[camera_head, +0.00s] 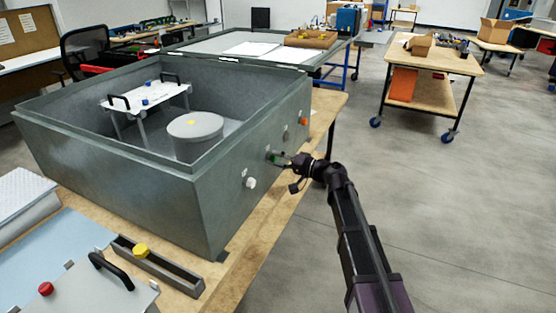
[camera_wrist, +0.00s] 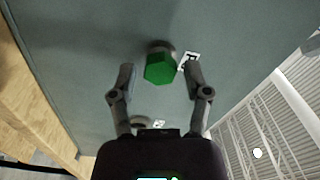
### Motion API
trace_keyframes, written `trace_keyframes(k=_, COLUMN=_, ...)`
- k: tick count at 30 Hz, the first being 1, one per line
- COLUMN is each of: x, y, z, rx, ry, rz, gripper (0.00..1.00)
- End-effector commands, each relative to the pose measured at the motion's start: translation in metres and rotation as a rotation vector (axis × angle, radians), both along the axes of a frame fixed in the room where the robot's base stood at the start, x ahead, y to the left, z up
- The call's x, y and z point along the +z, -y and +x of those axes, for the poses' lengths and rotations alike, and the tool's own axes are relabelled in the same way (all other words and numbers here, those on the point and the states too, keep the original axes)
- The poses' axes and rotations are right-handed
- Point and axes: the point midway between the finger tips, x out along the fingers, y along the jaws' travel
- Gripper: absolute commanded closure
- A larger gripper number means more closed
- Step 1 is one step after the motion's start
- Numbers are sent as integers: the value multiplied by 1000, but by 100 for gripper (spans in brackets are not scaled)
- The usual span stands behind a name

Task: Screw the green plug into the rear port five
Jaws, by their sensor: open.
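The green plug (camera_wrist: 159,69) is a green hexagonal head in the wrist view, standing out from the grey wall of the big open box (camera_head: 230,185). A grey round collar shows behind its upper edge. My gripper (camera_wrist: 160,76) is open, with one finger on each side of the plug and a visible gap to both. In the head view my gripper (camera_head: 289,162) is at the box's right wall, by the small green plug (camera_head: 275,156). The port behind the plug is mostly hidden, and I cannot tell how deep the plug sits.
A white plug (camera_head: 250,183) and an orange plug (camera_head: 304,121) stick out of the same wall. A small marked label (camera_wrist: 189,61) is beside the green plug. Inside the box are a white stand (camera_head: 145,102) and a grey cylinder (camera_head: 196,128). Open floor lies to the right.

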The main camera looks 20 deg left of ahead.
Motion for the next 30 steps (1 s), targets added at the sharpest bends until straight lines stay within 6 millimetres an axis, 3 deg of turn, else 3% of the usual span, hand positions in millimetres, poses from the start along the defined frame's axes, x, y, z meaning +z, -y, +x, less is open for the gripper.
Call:
trace_keyframes(k=24, x=0, y=0, z=0, rx=0, ry=630, rz=-50, gripper=38)
trace_keyframes(k=30, x=0, y=0, z=0, rx=0, ry=720, rz=-56, gripper=38)
